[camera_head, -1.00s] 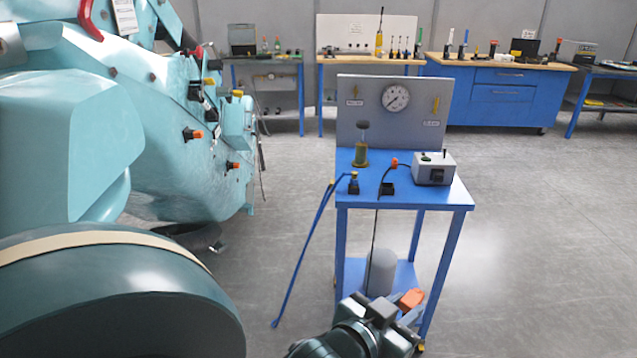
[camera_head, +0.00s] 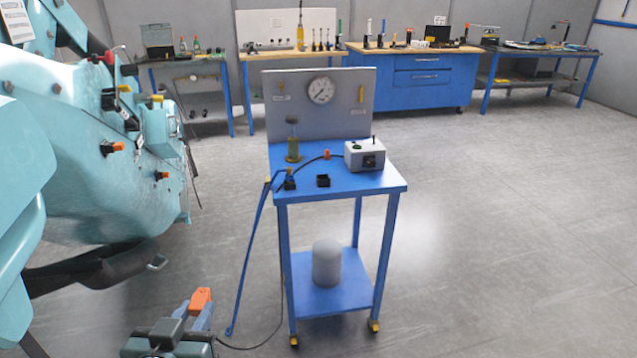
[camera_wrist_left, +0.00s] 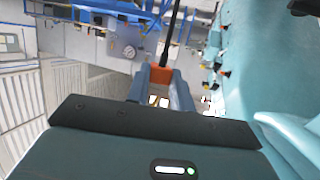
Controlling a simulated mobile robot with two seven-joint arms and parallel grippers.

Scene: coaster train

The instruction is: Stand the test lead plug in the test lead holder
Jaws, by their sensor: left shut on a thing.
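My left gripper (camera_head: 198,312) is low at the bottom left of the head view, left of the blue trolley and well away from its top. It is shut on an orange plug (camera_head: 202,298). In the left wrist view the plug (camera_wrist_left: 160,75) sits between the fingertips, with a black lead (camera_wrist_left: 173,32) running from it. In the head view the lead (camera_head: 282,275) hangs from the trolley's left side to the floor near the gripper. A small black square holder (camera_head: 323,181), apparently the test lead holder, stands empty-looking near the trolley's front edge. My right gripper is out of view.
The blue trolley (camera_head: 370,185) carries a grey box (camera_head: 366,155), a gauge panel (camera_head: 350,120), a brass-coloured post (camera_head: 293,150) and a second black holder (camera_head: 289,184). A blue bar (camera_head: 248,260) leans down at its left. A teal coaster car (camera_head: 100,190) fills the left. Floor at right is clear.

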